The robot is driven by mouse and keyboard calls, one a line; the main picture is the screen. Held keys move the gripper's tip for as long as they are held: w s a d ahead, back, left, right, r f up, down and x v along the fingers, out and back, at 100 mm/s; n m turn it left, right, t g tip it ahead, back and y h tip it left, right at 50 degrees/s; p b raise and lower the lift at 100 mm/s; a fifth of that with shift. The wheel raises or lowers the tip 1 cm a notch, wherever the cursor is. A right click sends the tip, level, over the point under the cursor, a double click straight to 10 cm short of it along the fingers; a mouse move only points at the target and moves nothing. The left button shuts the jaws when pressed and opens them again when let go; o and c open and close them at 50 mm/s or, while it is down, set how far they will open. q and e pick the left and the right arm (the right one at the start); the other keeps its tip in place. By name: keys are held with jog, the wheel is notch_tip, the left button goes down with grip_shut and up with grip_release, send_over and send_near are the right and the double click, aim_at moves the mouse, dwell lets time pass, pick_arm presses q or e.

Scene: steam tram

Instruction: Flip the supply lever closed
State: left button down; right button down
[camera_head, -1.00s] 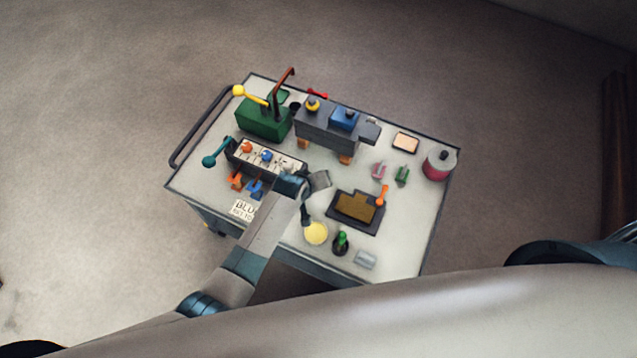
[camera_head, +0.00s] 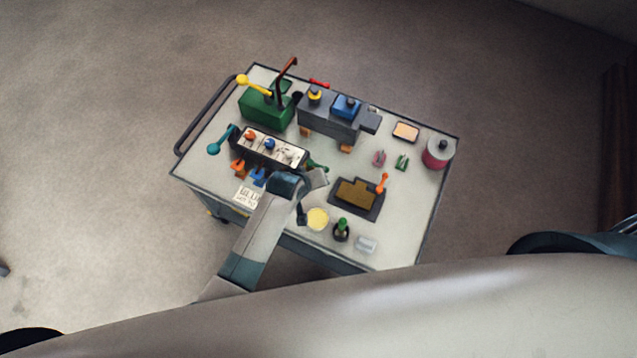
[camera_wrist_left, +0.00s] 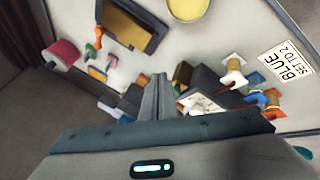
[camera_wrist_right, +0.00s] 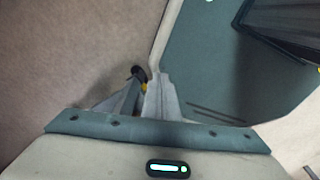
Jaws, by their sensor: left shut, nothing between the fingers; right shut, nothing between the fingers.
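Several levers show in the head view, and I cannot tell which one is the supply lever. A teal lever (camera_head: 214,148) sticks out at the left end of the dark valve panel (camera_head: 268,148). A yellow-knobbed lever (camera_head: 243,80) and a brown-red bent lever (camera_head: 290,65) stand at the green box (camera_head: 266,108). An orange lever (camera_head: 382,182) stands by the dark tray (camera_head: 371,211). My left gripper is over the cart near the panel's right end; its shut, empty fingers (camera_wrist_left: 156,97) show in the left wrist view. My right gripper (camera_wrist_right: 147,95) is shut and empty.
The cart top (camera_head: 410,225) also carries a grey block (camera_head: 335,118), a pink-red drum (camera_head: 438,154), a yellow disc (camera_head: 317,219), a green bottle (camera_head: 341,229) and a label card (camera_head: 246,195). A rail (camera_head: 201,118) runs along its left edge. Floor around it is clear.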

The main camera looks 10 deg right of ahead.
pick_arm(q)
jog(key=s+r, duration=0.4)
jog(key=r, duration=0.1)
jog(key=shift+r+b, duration=0.4)
jog(key=shift+b, duration=0.05)
pick_arm(e)
jog(key=shift+s+d+f, duration=0.15)
jog(key=shift+d+f, duration=0.35)
jog(key=shift+d, duration=0.05)
jog(key=shift+a, duration=0.25)
